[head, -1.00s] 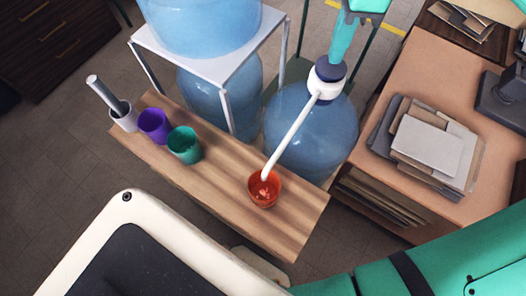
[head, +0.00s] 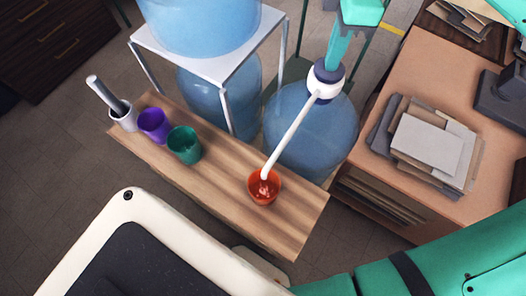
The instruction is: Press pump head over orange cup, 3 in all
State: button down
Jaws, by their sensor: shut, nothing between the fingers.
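The orange cup (head: 264,193) stands upright near the right end of the wooden bench, with a small amount of liquid or splash visible inside. A blue water bottle (head: 312,130) stands behind the bench, topped by a white pump with a dark blue pump head (head: 325,72). Its long white spout (head: 291,137) slants down and ends over the cup's mouth. My gripper (head: 333,60) is shut and empty, pointing down with its fingertips on top of the pump head.
Purple (head: 153,125) and green (head: 185,145) cups and a white cup with a dark, grey-ended object (head: 121,118) stand at the bench's left. A white stand (head: 197,55) holds another bottle. A desk (head: 420,190) with papers is on the right.

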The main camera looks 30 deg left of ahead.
jog(key=shift+w, duration=0.1)
jog(key=shift+w+r, duration=0.15)
jog(key=shift+r, duration=0.2)
jog(key=shift+s+a+r, duration=0.15)
jog(key=shift+s+r, duration=0.05)
jog(key=shift+r, duration=0.25)
jog(key=shift+d+r, duration=0.25)
jog(key=shift+d, duration=0.1)
jog(key=shift+s+a, duration=0.1)
jog(key=shift+a, duration=0.1)
